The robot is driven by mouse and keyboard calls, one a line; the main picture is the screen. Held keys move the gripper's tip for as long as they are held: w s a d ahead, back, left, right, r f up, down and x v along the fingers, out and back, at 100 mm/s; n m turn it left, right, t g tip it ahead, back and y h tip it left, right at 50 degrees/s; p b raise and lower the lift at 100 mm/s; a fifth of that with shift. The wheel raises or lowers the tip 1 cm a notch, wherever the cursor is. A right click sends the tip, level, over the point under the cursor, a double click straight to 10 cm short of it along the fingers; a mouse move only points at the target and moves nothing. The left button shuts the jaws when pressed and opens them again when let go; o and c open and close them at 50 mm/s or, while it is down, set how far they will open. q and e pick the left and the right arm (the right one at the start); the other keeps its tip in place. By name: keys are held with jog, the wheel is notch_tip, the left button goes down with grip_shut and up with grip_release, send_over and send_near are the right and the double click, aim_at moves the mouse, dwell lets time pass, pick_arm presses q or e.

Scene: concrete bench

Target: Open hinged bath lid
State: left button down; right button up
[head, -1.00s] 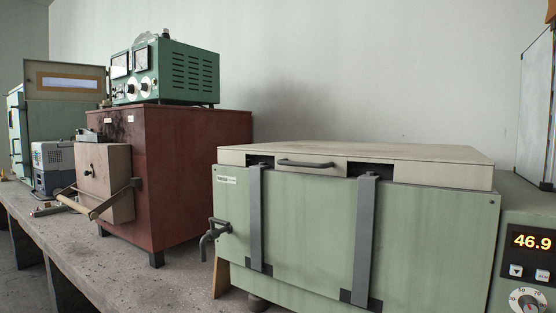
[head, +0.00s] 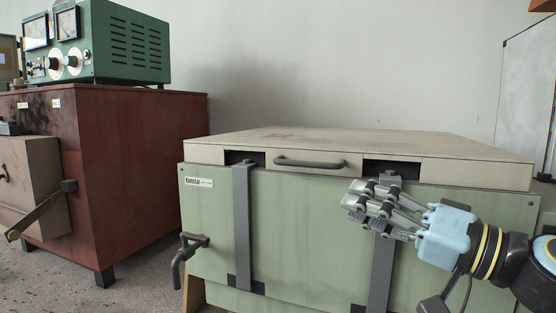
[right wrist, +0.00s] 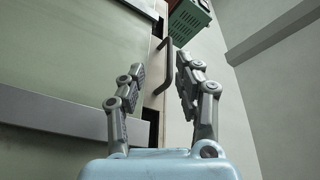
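The bath (head: 310,225) is a green box with a tap at its front left and two grey straps down its front. Its flat cream lid (head: 400,143) is shut. A dark bar handle (head: 310,163) is on the lid's front edge, between two dark notches. My right gripper (head: 360,204) is in front of the bath, right of the handle and a little lower, and covers part of the right strap. In the right wrist view the handle (right wrist: 168,68) shows beyond and between the spread fingers (right wrist: 160,78), which are open and empty. My left gripper is not in view.
A red-brown cabinet (head: 130,190) with a green meter box (head: 125,45) on top stands to the left. Speckled bench (head: 135,275) shows between cabinet and bath. A plain wall (head: 300,60) is behind the bath, with open space above the lid.

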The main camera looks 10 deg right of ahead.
aim_at(305, 164)
jog(key=shift+m+t, duration=0.5)
jog(key=shift+m, duration=0.2)
jog(key=w+a+r+p, duration=0.1)
jog(key=w, duration=0.1)
jog(key=w+a+r+p, duration=0.2)
jog(key=w, duration=0.1)
jog(key=w+a+r+p, duration=0.1)
jog(key=w+p, duration=0.1)
jog(key=w, duration=0.1)
jog(key=shift+w+a+r, duration=0.2)
jog(key=shift+a+r, duration=0.15)
jog(key=shift+w+a+p, duration=0.35)
jog(key=shift+w+a, duration=0.1)
jog(key=shift+w, duration=0.15)
jog(key=shift+c, duration=0.3)
grip_shut()
